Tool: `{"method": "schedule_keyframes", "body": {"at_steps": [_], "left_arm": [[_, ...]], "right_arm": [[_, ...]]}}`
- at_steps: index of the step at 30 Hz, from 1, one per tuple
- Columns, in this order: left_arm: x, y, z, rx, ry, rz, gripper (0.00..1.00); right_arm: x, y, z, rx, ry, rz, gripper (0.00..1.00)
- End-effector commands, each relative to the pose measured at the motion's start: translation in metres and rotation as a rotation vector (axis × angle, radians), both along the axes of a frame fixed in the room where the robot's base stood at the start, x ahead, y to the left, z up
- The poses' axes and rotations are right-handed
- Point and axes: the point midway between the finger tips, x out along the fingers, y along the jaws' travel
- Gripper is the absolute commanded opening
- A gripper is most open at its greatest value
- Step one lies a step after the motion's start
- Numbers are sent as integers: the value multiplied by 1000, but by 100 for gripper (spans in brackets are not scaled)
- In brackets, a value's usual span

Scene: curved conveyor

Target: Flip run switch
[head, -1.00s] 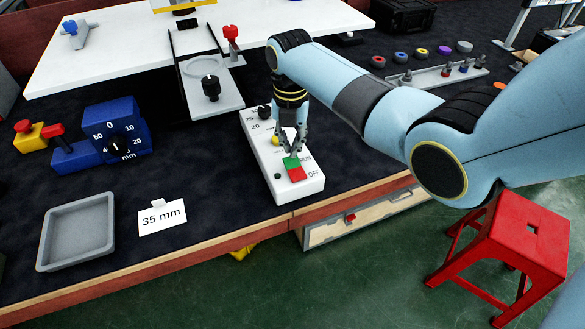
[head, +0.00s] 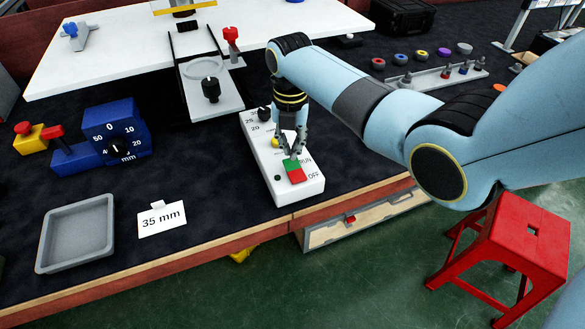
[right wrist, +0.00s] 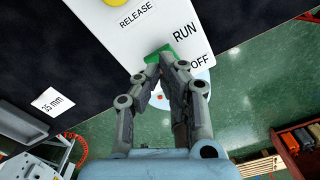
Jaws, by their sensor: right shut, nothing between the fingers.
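The white control box (head: 262,150) stands on the dark bench near its front edge, with RUN and OFF printed beside the run switch. The run switch (head: 296,176) shows a green half toward RUN and a red half toward OFF. My right gripper (head: 294,154) points down at the green half, its fingers together and empty. In the right wrist view, the fingertips (right wrist: 166,62) overlap the green half (right wrist: 153,55); I cannot tell whether they touch it. My left gripper is not in view.
A yellow button (head: 276,142) and a black knob (head: 264,113) are on the same box, close to my fingers. A blue dial unit (head: 103,128), a grey tray (head: 75,232) and a 35 mm card (head: 162,219) lie to the left. A red stool (head: 516,240) stands at right.

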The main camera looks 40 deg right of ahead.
Motion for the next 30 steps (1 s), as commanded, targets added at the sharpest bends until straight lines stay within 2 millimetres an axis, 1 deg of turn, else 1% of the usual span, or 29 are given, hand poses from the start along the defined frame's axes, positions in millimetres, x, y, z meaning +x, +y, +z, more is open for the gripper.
{"method": "schedule_keyframes", "body": {"at_steps": [14, 30], "left_arm": [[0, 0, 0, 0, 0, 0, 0], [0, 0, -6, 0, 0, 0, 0]], "right_arm": [[0, 0, -1, 0, 0, 0, 0], [0, 0, -9, 0, 0, 0, 0]]}}
